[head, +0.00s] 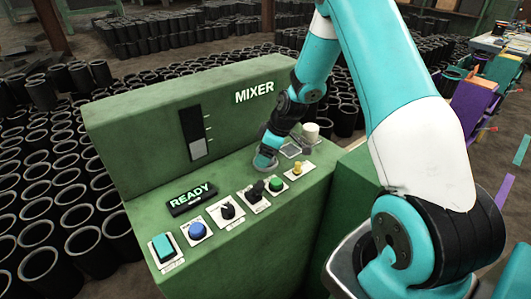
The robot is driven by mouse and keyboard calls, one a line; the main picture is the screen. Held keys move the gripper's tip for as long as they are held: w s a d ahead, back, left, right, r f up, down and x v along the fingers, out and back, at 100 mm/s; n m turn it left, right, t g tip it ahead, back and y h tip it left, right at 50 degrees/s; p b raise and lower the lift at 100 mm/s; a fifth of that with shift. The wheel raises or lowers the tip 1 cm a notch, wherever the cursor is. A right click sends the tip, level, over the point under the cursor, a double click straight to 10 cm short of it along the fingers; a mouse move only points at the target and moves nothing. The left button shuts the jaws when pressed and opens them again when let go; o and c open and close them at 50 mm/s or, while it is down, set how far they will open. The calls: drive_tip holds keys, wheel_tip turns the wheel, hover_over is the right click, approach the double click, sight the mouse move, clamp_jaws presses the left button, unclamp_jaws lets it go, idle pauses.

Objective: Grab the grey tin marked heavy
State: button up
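No tin with a readable "heavy" mark shows in the head view. A small pale grey cylinder (311,132) stands upright at the back right of the mixer's panel; I cannot tell whether it is the tin. My arm reaches over from the right, and its wrist end with my gripper (268,160) is low over the panel, left of the cylinder. The fingers are too small and hidden to tell open from shut. A small pale square shape lies between the wrist and the cylinder.
The green mixer (240,210) has a raised back, a lit READY display (190,197), and a front row of controls including a blue button (197,230) and a green button (277,184). Many black sleeves (50,180) crowd the floor around it. Purple and orange containers (474,108) stand at right.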

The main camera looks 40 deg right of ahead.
drive_tip(key=c, duration=1.1)
drive_tip(key=shift+r, duration=0.1)
